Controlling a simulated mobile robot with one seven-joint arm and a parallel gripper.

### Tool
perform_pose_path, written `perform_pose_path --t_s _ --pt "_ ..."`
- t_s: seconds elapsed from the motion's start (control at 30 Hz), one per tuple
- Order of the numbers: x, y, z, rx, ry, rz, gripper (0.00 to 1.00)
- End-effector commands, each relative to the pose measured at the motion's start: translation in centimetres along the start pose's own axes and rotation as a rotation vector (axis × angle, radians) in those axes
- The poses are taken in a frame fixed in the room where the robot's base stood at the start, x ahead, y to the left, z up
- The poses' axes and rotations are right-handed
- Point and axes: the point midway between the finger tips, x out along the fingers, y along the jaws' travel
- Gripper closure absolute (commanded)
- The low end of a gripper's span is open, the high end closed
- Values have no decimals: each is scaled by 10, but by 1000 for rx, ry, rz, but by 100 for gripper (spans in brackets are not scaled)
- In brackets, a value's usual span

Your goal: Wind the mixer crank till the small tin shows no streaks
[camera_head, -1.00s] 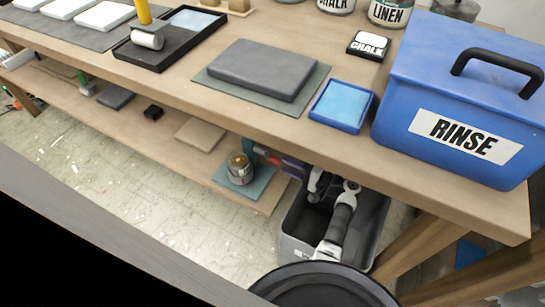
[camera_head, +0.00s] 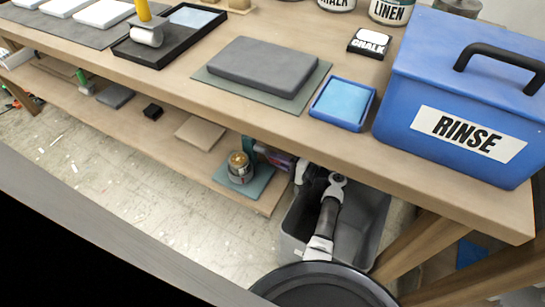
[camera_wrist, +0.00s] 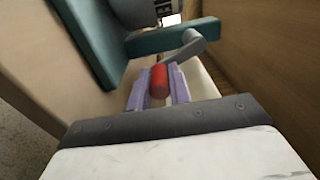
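The small tin (camera_head: 239,169) stands on the teal base (camera_head: 262,180) of the mixer on the lower shelf, its top brownish; streaks are too small to tell. In the wrist view the mixer's teal frame (camera_wrist: 170,38) and grey crank arm (camera_wrist: 192,48) show, with a red crank handle (camera_wrist: 159,80) at the arm's end. My gripper (camera_wrist: 159,84) has its purple fingers on both sides of this handle and looks closed on it. In the head view my gripper (camera_head: 278,159) is partly hidden under the tabletop, just right of the tin.
The tabletop above the shelf carries the blue RINSE box (camera_head: 455,110), a blue tray (camera_head: 343,103) and a grey slab (camera_head: 263,67). A grey bin (camera_head: 372,225) stands below, beside my arm. A tan board (camera_head: 200,133) lies left of the mixer on the shelf.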

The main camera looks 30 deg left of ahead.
Motion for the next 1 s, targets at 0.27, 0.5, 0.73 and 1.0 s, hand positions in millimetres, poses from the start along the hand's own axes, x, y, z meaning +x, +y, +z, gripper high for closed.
perform_pose_path --t_s 0.27,0.5,0.73,1.0 --pt "0 -3 -3 -2 -1 0 87" --pt "1 -18 -22 -5 -2 -2 88" --pt "1 -21 -24 -1 -3 -2 87" --pt "1 -24 -24 -1 -3 -1 87"
